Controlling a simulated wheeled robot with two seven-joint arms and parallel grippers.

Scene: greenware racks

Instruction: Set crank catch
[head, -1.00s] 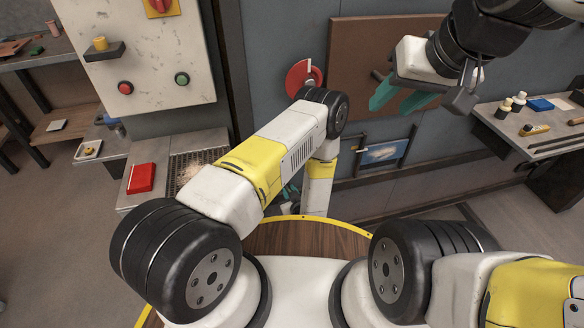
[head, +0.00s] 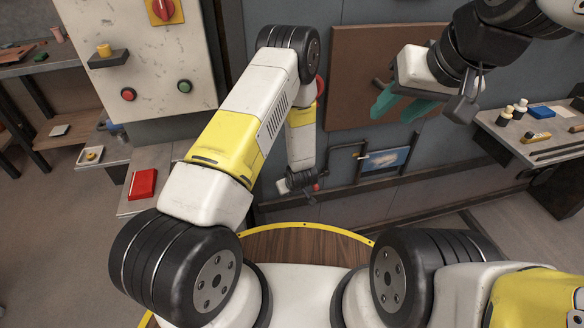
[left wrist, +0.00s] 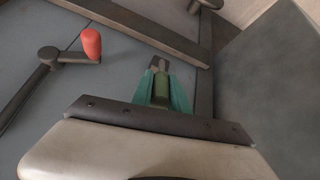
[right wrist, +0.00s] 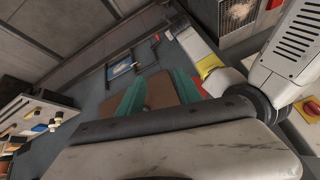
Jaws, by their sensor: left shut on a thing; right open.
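The crank shows in the left wrist view as a dark arm (left wrist: 28,84) with a red knob (left wrist: 91,44); its red knob is small beside my left arm's end in the head view (head: 316,187). I cannot tell whether this piece is the catch. In the head view my left fingers are not clear. My right gripper (head: 405,104) is open and empty in front of the brown board (head: 360,60); its teal fingers also show in the right wrist view (right wrist: 155,98).
A dark rail (left wrist: 140,28) crosses beyond the left fingers, and a grey surface (left wrist: 265,90) stands close on the right. A side table (head: 535,125) with bottles is at right. A panel with buttons (head: 140,60) and a red box (head: 143,184) are at left.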

